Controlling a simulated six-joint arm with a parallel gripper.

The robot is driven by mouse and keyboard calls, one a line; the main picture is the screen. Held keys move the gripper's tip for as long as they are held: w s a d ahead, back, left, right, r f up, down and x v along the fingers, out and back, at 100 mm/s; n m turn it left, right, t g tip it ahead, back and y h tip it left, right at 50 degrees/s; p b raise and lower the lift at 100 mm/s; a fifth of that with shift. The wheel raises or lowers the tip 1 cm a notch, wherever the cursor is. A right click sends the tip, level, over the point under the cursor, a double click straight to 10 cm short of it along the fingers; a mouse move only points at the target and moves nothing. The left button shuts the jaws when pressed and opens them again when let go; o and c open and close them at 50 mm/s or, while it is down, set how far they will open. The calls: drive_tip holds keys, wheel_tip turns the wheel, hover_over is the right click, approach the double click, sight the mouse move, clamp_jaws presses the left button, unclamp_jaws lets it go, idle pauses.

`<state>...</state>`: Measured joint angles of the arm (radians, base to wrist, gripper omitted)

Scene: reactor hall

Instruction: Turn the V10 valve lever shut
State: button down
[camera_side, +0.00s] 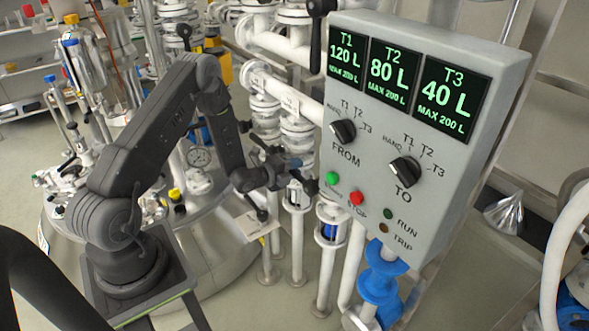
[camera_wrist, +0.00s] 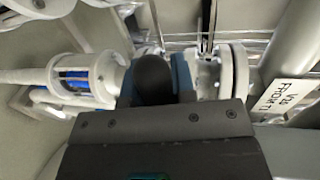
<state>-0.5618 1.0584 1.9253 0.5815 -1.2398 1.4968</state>
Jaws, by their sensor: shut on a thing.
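My gripper (camera_wrist: 155,85) is shut on a dark, rounded lever end (camera_wrist: 153,72), held between its two blue-edged fingers in the wrist view. This looks like the black V10 valve lever; the rest of it is hidden behind the fingers and gripper body. A white tag (camera_wrist: 285,97) to the right appears to read V10 FROM T1. A pale flanged pipe fitting (camera_wrist: 235,72) lies just right of the fingers. In the side view my gripper (camera_side: 290,166) is at the pipes left of the control box, too small there to show the lever clearly.
A grey control box (camera_side: 385,220) with displays and two knobs stands close to the right of my gripper. White flanged pipes (camera_side: 297,245) rise around it. A sight glass with blue inside (camera_wrist: 78,80) is left in the wrist view. A steel vessel (camera_side: 215,245) stands behind my arm.

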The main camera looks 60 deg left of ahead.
drive_tip(key=shift+r, duration=0.15)
drive_tip(key=c, duration=0.9)
unclamp_jaws()
drive_tip(key=shift+c, duration=0.2)
drive_tip(key=s+r, duration=0.2)
drive_tip(key=s, duration=1.1)
drive_tip(key=shift+s+r, duration=0.3)
